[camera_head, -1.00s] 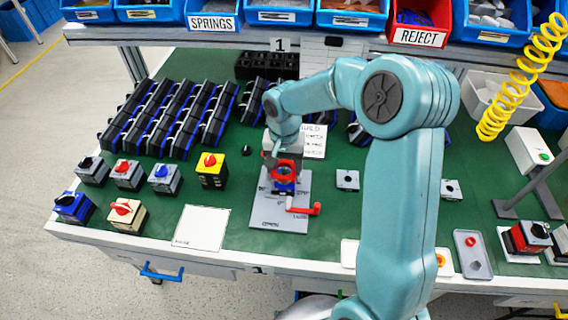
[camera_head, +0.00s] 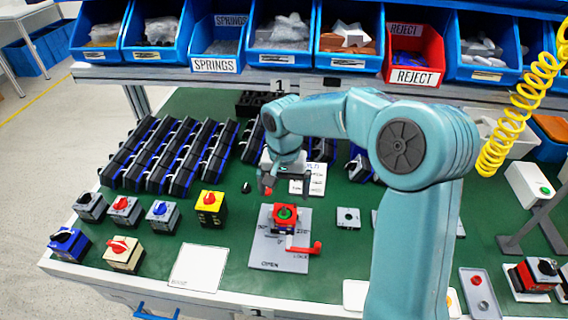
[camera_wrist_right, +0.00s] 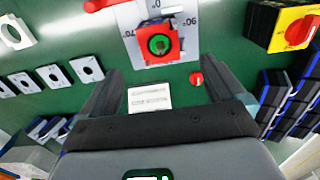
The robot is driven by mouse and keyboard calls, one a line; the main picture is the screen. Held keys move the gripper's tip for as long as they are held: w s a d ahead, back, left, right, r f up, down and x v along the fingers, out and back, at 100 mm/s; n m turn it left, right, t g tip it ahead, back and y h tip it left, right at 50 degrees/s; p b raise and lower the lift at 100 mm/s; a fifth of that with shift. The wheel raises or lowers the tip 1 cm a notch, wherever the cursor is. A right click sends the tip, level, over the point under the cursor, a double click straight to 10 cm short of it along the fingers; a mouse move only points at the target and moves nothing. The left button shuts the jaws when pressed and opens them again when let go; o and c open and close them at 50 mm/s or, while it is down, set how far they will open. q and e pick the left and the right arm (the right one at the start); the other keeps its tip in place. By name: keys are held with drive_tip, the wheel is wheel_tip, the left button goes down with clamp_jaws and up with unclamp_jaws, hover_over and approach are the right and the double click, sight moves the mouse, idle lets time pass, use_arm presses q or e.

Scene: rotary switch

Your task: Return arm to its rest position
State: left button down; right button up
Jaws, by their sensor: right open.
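My right arm comes in from the lower right in the head view. Its gripper (camera_head: 268,183) hangs above the green bench, a little behind the fixture. In the right wrist view the gripper (camera_wrist_right: 165,90) has its fingers spread with nothing between them. A red rotary switch with a green centre (camera_head: 285,213) sits on a grey fixture plate (camera_head: 275,258) marked with angles and "OPEN". It also shows in the right wrist view (camera_wrist_right: 160,44), beyond the fingers and apart from them. A red lever (camera_head: 303,248) sticks out at the plate's right side. My left gripper is out of view.
Rows of black and blue switch bodies (camera_head: 170,152) stand at the left. Several finished switches, one yellow (camera_head: 211,207), stand in front of them. A white card (camera_head: 198,267) lies left of the fixture. Blue bins (camera_head: 285,37) and a red REJECT bin (camera_head: 413,50) line the back shelf.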

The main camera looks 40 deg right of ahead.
wheel_tip(320, 180, up, 10)
drive_tip(key=shift+f, duration=0.2)
drive_tip(key=shift+r+p, duration=0.1)
drive_tip(key=shift+p, duration=0.25)
